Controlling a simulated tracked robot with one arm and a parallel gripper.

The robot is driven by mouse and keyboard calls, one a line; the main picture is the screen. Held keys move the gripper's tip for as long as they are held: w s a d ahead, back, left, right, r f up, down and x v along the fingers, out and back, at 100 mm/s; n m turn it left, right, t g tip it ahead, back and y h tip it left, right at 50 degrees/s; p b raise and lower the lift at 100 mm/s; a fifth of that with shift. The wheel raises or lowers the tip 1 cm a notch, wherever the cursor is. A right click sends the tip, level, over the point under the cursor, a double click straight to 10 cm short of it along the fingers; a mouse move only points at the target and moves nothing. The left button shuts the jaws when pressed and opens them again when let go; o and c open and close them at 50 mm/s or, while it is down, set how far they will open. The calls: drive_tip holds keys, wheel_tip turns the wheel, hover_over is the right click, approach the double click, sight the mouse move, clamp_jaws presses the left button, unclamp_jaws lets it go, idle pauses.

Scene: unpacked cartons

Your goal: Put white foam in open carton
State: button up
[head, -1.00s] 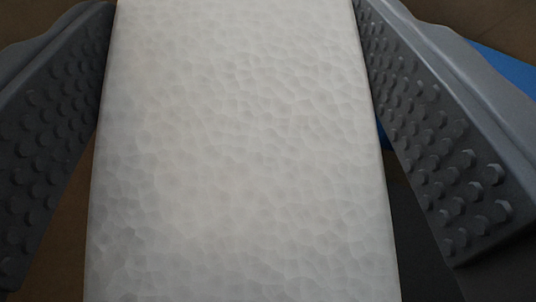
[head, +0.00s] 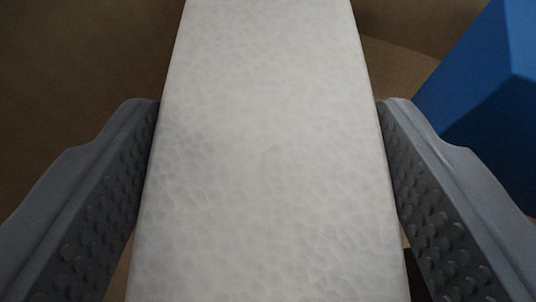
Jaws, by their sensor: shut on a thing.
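The white foam (head: 268,150) is a long pale block with a cell-like surface. It fills the middle of the head view from the top edge to the bottom. My gripper (head: 268,108) has one grey studded finger on each side of the foam, and it is shut on it. The foam's far end runs out of the frame. Brown cardboard (head: 80,60) shows behind the foam at the left and upper right; I cannot tell whether it belongs to the open carton.
A blue box-like object (head: 490,80) stands at the right, close beyond the right finger. A cardboard edge slants across the upper right. A small dark patch shows by the foam at the lower right.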

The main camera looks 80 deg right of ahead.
drive_tip(key=shift+f, duration=0.55)
drive_tip(key=o, duration=0.9)
drive_tip(key=shift+s, duration=0.1)
drive_tip(key=shift+r, duration=0.25)
drive_tip(key=v, duration=0.2)
drive_tip(key=p+v, duration=0.1)
drive_tip(key=v, duration=0.2)
drive_tip(key=p+v, duration=0.1)
drive_tip(key=v, duration=0.2)
drive_tip(key=shift+d+r, duration=0.2)
drive_tip(key=shift+r, duration=0.05)
